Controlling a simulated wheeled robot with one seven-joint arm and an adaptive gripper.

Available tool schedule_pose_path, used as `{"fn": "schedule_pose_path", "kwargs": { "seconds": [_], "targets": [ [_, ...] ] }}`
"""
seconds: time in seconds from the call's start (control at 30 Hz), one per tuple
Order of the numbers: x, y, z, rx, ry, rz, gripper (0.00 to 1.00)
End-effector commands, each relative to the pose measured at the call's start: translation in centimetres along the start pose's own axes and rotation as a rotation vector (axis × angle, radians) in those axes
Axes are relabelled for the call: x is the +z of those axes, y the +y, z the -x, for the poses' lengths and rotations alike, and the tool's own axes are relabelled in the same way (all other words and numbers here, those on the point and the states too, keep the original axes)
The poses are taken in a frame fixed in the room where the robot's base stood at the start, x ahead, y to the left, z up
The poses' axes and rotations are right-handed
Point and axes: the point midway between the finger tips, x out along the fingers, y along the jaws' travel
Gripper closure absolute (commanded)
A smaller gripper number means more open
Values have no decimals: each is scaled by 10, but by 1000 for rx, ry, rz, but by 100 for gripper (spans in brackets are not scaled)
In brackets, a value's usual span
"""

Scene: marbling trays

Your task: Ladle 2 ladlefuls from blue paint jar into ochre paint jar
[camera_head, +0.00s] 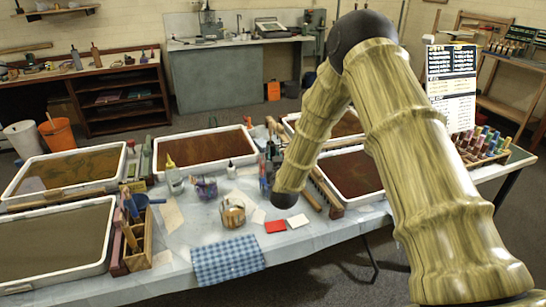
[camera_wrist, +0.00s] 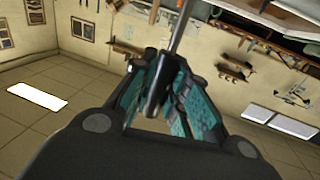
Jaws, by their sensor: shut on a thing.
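The blue paint jar (camera_head: 206,188) is a small glass jar with bluish-purple contents, standing mid-table. The ochre paint jar (camera_head: 233,213) is a glass jar with tan-orange contents, nearer the front edge and to the right of the blue one. In the wrist view my gripper (camera_wrist: 158,92), with teal finger pads, is shut on a thin grey rod, the ladle's handle (camera_wrist: 181,28). The handle runs up out of the picture, so the ladle's bowl is not seen there. In the head view my arm comes down right of both jars, and I cannot make out the ladle clearly.
White trays (camera_head: 108,188) of dark liquid stand around the jars. A yellow-tipped bottle (camera_head: 173,176) is behind left. A wooden holder with tools (camera_head: 137,250) is at the left.

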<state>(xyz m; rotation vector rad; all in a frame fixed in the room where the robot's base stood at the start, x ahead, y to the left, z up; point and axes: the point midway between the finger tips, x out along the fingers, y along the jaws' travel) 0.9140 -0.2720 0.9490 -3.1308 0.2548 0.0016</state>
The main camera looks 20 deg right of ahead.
Motion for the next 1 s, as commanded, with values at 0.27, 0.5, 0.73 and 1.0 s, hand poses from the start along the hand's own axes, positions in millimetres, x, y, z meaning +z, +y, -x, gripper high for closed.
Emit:
{"fn": "schedule_pose_path", "kwargs": {
  "seconds": [0.27, 0.5, 0.73, 1.0],
  "targets": [
    [-13, 0, 0, 0, 1, 0, 100],
    [-23, 0, 0, 0, 2, 0, 100],
    [-30, 0, 0, 0, 1, 0, 100],
    [-32, 0, 0, 0, 1, 0, 100]
  ]
}}
